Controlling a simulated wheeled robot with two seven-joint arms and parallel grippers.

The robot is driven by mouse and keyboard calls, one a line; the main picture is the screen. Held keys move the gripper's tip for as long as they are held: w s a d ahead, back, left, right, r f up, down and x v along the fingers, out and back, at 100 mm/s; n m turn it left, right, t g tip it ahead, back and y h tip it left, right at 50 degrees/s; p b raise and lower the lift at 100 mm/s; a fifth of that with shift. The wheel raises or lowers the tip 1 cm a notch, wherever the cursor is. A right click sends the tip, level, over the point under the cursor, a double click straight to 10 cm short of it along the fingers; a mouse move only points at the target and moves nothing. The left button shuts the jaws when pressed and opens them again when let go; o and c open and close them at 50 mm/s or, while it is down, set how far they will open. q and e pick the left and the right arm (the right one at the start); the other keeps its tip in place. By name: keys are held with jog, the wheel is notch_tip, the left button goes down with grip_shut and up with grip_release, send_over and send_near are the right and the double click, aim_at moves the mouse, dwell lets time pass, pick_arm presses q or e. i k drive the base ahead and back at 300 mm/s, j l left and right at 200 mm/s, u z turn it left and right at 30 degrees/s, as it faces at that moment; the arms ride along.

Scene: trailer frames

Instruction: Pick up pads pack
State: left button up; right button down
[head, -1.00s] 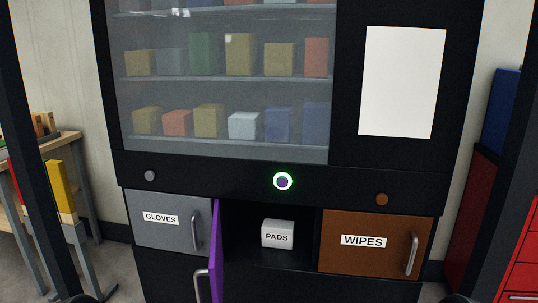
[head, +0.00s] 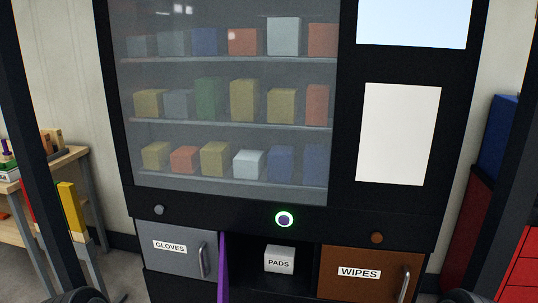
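The pads pack (head: 279,260) is a small white box labelled PADS. It sits in the open middle compartment of a black vending machine, below a round button with a lit green-white ring (head: 285,219). A purple door (head: 223,268) stands swung open at the compartment's left side. Neither gripper is in view. Only dark parts of my arms show along the left and right edges.
A grey GLOVES door (head: 172,248) is shut on the left and a brown WIPES door (head: 361,274) is shut on the right. Boxes stand behind glass above. A wooden bench (head: 70,158) is at left, red cabinets (head: 520,270) at right.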

aim_at(278, 258)
jog(key=i+j+z, duration=0.2)
jog(key=j, duration=0.5)
jog(key=j+z, duration=0.15)
jog(key=j, duration=0.5)
